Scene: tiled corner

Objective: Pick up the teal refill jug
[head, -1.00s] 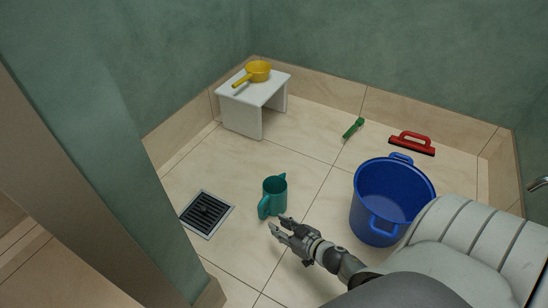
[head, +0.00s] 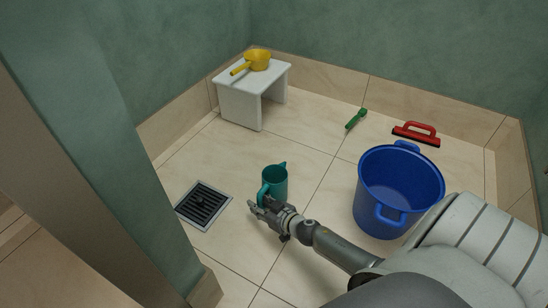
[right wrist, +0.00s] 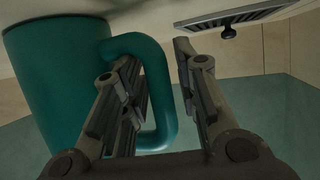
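The teal refill jug (head: 277,182) stands upright on the tiled floor, with its handle on the near left side. My right gripper (head: 254,207) is low at the near side of the jug, by the handle. In the right wrist view the jug (right wrist: 55,85) fills the left. Its handle (right wrist: 160,100) shows between my two open fingers (right wrist: 157,56). One finger is at the handle's opening and the other is outside it, with a gap visible on the outer side. Whether either finger touches is not clear. My left gripper is not in view.
A floor drain (head: 204,205) lies left of the jug. A blue bucket (head: 400,190) stands to the right. A white stool (head: 240,105) with a yellow scoop (head: 257,60), a green brush (head: 356,119) and a red squeegee (head: 416,133) are farther back. A wall edge rises at left.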

